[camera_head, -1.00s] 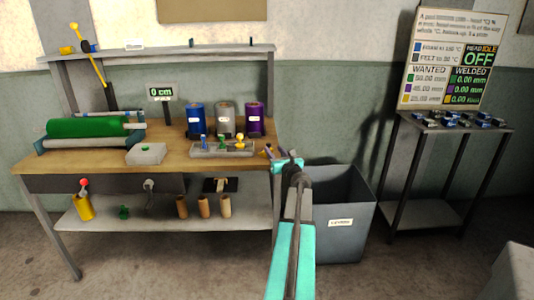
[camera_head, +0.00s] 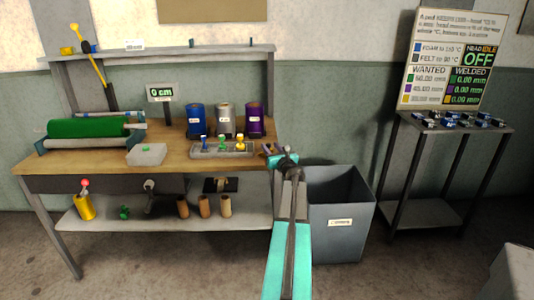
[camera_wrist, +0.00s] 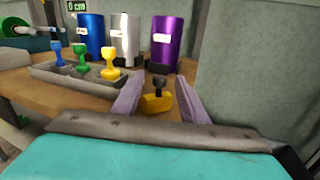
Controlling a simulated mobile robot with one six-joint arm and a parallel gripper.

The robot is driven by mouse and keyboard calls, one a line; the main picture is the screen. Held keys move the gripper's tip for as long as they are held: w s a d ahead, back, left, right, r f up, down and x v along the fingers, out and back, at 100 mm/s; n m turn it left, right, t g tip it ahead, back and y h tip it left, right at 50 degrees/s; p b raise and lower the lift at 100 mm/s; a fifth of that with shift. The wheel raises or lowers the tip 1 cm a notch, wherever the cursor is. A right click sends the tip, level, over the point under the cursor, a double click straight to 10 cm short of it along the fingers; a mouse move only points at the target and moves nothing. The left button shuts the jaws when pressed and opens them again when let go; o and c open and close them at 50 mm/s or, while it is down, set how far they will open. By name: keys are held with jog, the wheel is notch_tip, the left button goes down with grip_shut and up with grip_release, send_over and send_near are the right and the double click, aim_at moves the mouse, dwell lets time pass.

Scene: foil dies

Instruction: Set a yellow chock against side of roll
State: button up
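In the wrist view a yellow chock (camera_wrist: 157,102) with a black knob stands on the bench between the two purple-grey fingers of my gripper (camera_wrist: 160,92). The fingers are apart, with a small gap showing on the chock's right side. In the head view my gripper (camera_head: 272,150) is at the bench's right end; the chock there is too small to make out. A blue roll (camera_head: 196,121), a silver roll (camera_head: 226,121) and a purple roll (camera_head: 254,121) stand upright at the back; they also show in the wrist view, the purple roll (camera_wrist: 166,42) just beyond the chock.
A grey tray (camera_wrist: 60,78) with blue, green and yellow dies lies left of my gripper.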

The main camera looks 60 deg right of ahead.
jog(key=shift+w+d, duration=0.25)
jog(key=shift+w, duration=0.05)
dwell(0.4)
grip_shut()
